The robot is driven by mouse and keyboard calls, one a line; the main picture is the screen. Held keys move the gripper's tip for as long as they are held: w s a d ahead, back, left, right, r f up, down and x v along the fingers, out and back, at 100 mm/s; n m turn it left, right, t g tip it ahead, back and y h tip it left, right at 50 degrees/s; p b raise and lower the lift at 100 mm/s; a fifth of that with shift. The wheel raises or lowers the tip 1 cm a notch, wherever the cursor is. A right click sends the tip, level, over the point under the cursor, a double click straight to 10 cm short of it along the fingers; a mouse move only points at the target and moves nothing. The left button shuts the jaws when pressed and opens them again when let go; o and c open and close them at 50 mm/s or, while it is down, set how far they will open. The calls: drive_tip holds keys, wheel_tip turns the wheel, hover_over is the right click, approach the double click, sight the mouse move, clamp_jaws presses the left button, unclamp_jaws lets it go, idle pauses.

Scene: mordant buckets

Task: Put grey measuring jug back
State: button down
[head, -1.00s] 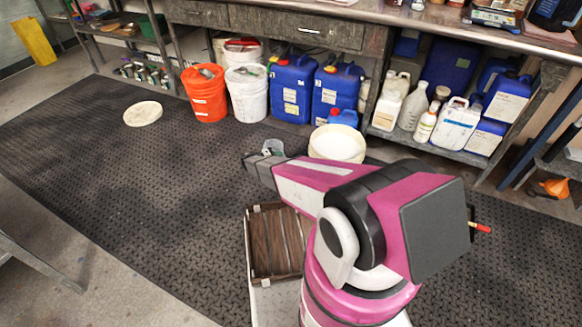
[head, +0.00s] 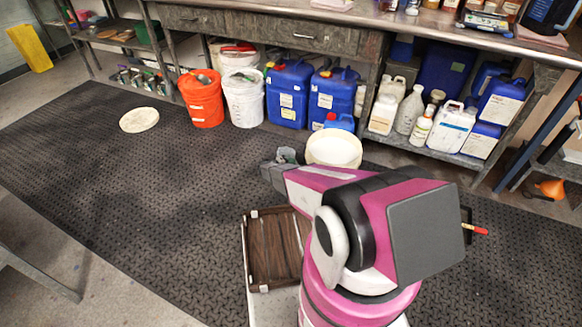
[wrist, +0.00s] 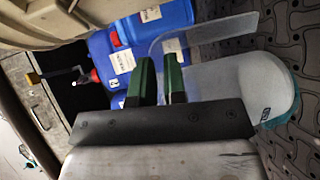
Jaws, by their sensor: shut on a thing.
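The grey measuring jug is translucent and fills the right of the wrist view (wrist: 225,80). My gripper (wrist: 160,72) is shut on it, with the green-lined fingers at the jug's left side; the exact grip point is hard to make out. In the head view my gripper (head: 274,170) is at the end of my pink arm, and a small part of the jug (head: 287,155) shows beside it. It is held in the air, just left of an open cream bucket (head: 334,162). My arm hides part of the gripper.
Blue jerrycans (head: 287,95), a white bucket (head: 244,98) and an orange bucket (head: 202,100) stand along the bench. A round lid (head: 139,119) lies on the black mat. A brown tray (head: 255,286) is beside my arm. Bottles crowd the low shelf (head: 450,155).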

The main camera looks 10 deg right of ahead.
drive_tip(key=shift+f, duration=1.15)
drive_tip(key=c, duration=1.2)
unclamp_jaws()
drive_tip(key=shift+f, duration=0.1)
drive_tip(key=v, duration=1.2)
drive_tip(key=s+d+r+m+g+y, duration=0.1)
drive_tip(key=s+d+r+g+y, duration=0.2)
drive_tip(key=s+d+r, duration=0.55)
drive_tip(key=s+d+r+m+g+y, duration=0.1)
drive_tip(key=s+r+m+g+y, duration=0.15)
drive_tip(key=s+r, duration=0.75)
drive_tip(key=s+r+y, duration=0.3)
drive_tip(key=r, duration=0.4)
drive_tip(key=s+a+r+y, duration=0.1)
drive_tip(key=s+r+y, duration=0.2)
drive_tip(key=r, duration=0.4)
drive_tip(key=s+r+t+y, duration=0.1)
drive_tip(key=s+r+y, duration=0.2)
drive_tip(key=s+r, duration=0.2)
drive_tip(key=shift+s+a+r, duration=0.1)
drive_tip(key=shift+a+r, duration=0.05)
drive_tip(key=shift+r, duration=0.6)
drive_tip(key=shift+s+a+r, duration=0.1)
drive_tip(key=shift+a+r, duration=0.05)
drive_tip(key=shift+r, duration=0.6)
